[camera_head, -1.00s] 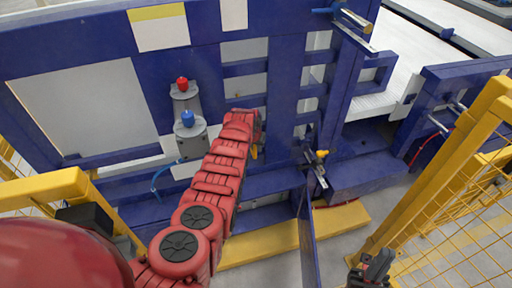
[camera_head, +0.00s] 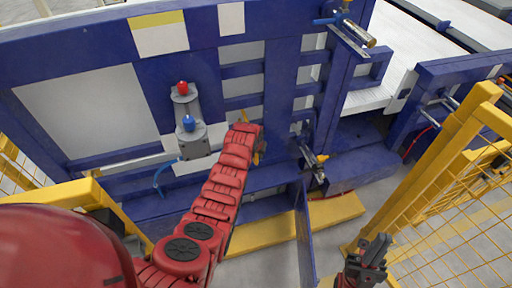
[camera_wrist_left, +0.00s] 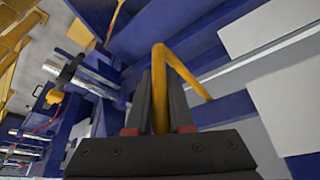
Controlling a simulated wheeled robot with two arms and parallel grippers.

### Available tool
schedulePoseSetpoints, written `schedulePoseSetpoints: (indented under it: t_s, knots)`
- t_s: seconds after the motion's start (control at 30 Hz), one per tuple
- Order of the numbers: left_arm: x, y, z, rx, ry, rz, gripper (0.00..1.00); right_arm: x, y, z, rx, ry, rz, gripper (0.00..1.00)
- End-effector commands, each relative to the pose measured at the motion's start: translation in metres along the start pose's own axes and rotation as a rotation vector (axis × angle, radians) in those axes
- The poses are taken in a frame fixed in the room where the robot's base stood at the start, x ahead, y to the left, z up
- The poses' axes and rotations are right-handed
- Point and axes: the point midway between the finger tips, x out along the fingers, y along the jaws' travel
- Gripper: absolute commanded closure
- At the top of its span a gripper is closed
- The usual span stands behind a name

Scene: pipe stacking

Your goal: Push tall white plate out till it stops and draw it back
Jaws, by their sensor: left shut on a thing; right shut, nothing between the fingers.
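My left gripper (camera_head: 259,146) reaches the blue frame (camera_head: 280,100) from the left. It is shut on a yellow bar handle (camera_wrist_left: 160,85), which stands between its fingers in the left wrist view. The handle (camera_head: 256,158) is partly hidden by my arm in the head view. Pale white plate surfaces (camera_head: 243,87) show behind the blue bars, and white panels (camera_wrist_left: 270,28) show beside the handle in the wrist view. Which of them is the tall white plate, and how the handle joins it, I cannot tell. My right gripper (camera_head: 378,247) is shut and empty at the lower right.
A red button (camera_head: 183,87) and a blue button (camera_head: 188,123) stand on a grey bracket left of my arm. A metal cylinder with a yellow fitting (camera_head: 318,160) is to the right. Yellow mesh fencing (camera_head: 455,210) bounds the right side. A thin blue panel (camera_head: 305,240) stands below the frame.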

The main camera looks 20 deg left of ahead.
Motion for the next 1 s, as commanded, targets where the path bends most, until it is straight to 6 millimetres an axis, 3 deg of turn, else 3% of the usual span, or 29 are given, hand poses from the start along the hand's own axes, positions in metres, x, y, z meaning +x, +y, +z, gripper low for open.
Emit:
schedulePoseSetpoints:
  t_s: [0.3,0.33,0.5,0.87,1.0]
  knots:
    - [0.003,0.004,0.006,0.002,-0.012,0.005,1.0,0.0,0.0,0.0,0.0,0.0,0.0,1.0]
    - [0.003,0.004,0.006,0.002,-0.013,0.005,0.77,0.0,0.0,0.0,0.0,0.0,0.0,1.0]
    - [0.002,0.003,0.004,0.002,-0.009,0.004,0.5,0.0,0.0,0.0,0.0,0.0,0.0,1.0]
    - [-0.001,0.002,0.003,0.001,-0.005,0.003,0.5,-0.001,0.0,0.0,0.0,0.0,0.0,1.0]
    - [-0.01,0.002,0.001,0.001,-0.001,0.003,0.5,-0.003,0.0,0.001,0.0,0.0,0.0,1.0]
